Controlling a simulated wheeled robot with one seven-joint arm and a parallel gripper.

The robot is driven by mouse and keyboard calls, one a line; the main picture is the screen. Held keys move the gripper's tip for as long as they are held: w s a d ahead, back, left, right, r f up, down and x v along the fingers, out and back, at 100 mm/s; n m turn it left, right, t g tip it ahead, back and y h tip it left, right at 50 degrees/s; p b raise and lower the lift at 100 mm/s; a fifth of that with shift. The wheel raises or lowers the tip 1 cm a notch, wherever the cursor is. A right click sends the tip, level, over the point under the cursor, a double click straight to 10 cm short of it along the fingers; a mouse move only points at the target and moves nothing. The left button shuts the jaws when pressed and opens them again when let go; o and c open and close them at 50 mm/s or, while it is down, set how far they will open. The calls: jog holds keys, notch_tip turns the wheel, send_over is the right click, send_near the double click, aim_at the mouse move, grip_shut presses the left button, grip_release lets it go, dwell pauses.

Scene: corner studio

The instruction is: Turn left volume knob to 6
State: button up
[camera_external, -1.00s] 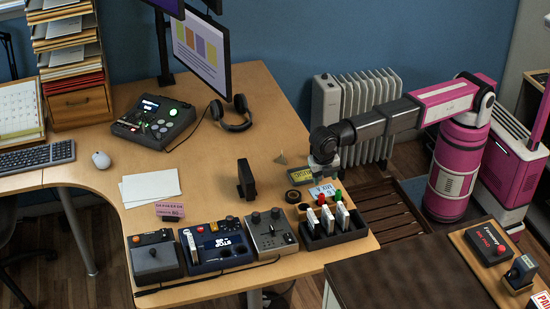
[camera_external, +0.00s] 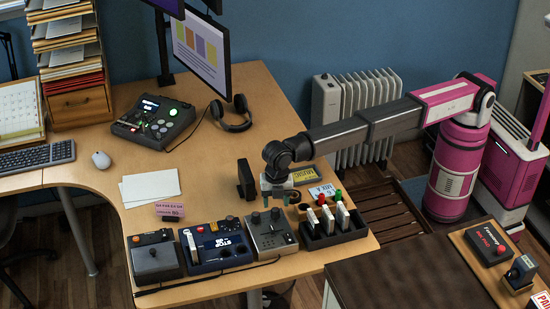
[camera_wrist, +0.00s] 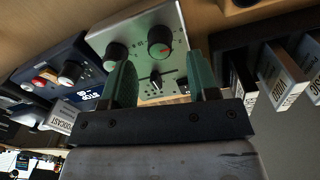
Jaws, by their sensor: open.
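The silver mixer (camera_external: 272,243) lies near the desk's front edge, between a blue device and a cartridge tray. It has two dark knobs on top, the left knob (camera_external: 255,218) and the right knob (camera_external: 275,213). In the wrist view the mixer (camera_wrist: 185,25) shows a left knob (camera_wrist: 115,54) and a right knob (camera_wrist: 160,40) with a red mark. My gripper (camera_external: 277,201) is open and empty, pointing down above the mixer's far side. In the wrist view its green fingers (camera_wrist: 160,75) overlap the mixer, with the left finger near the left knob. The knob's scale is too small to read.
The dark cartridge tray (camera_external: 318,237) is close on the right. An upright black block (camera_external: 246,179) stands just left of my gripper.

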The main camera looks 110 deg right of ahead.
aim_at(276, 210)
jog(key=shift+f, duration=2)
jog(key=c, duration=0.9)
